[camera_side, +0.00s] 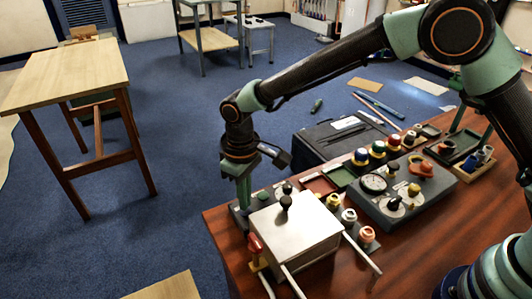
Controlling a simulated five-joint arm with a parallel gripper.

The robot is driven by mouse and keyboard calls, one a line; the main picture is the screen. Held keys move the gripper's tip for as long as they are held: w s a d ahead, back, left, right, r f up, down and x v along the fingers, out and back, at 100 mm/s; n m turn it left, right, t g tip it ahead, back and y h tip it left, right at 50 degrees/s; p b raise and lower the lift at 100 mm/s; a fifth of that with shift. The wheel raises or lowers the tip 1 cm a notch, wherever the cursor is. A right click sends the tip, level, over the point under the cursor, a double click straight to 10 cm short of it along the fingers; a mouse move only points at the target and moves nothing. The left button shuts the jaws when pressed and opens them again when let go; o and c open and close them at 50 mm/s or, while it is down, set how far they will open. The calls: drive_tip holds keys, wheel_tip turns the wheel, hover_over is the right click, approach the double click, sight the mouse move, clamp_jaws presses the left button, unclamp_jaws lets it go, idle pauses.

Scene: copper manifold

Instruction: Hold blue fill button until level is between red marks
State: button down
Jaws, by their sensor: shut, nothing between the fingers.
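My gripper (244,204) points straight down at the left end of the brown table (390,268). Its fingers are shut and hold nothing. The tips are low, just behind a silver box (293,230) with a black knob on top. A dark base (240,217) shows around the tips; whether they touch it cannot be told. I cannot make out a blue fill button there; it may be hidden under or behind the fingers. No level or pair of red marks can be read. A red-topped valve (256,246) stands at the front left of the silver box.
A grey panel (398,205) with a round dial (374,184) and knobs lies right of the box. Several coloured knobs and caps line the table behind it. A black case (335,139) lies farther back. Light pipes run forward from the box.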

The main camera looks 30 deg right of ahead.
drive_tip(key=shift+f, duration=0.8)
idle(1.7)
drive_tip(key=shift+r, duration=0.1)
wheel_tip(320, 180, up, 8)
idle(0.9)
drive_tip(key=shift+d, duration=0.1)
drive_tip(key=s+d+r+m+t, duration=0.2)
drive_tip(key=s+d+r, duration=0.2)
drive_tip(key=d+r, duration=0.45)
drive_tip(key=s+d+r+m+t, duration=0.25)
drive_tip(key=d+r, duration=0.25)
drive_tip(key=d, duration=0.7)
drive_tip(key=s+d+f+m+t, duration=0.1)
drive_tip(key=s+d, duration=0.5)
drive_tip(key=shift+s, duration=0.2)
drive_tip(key=c, duration=1.5)
unclamp_jaws()
drive_tip(key=shift+m, duration=0.25)
drive_tip(key=shift+c, duration=0.2)
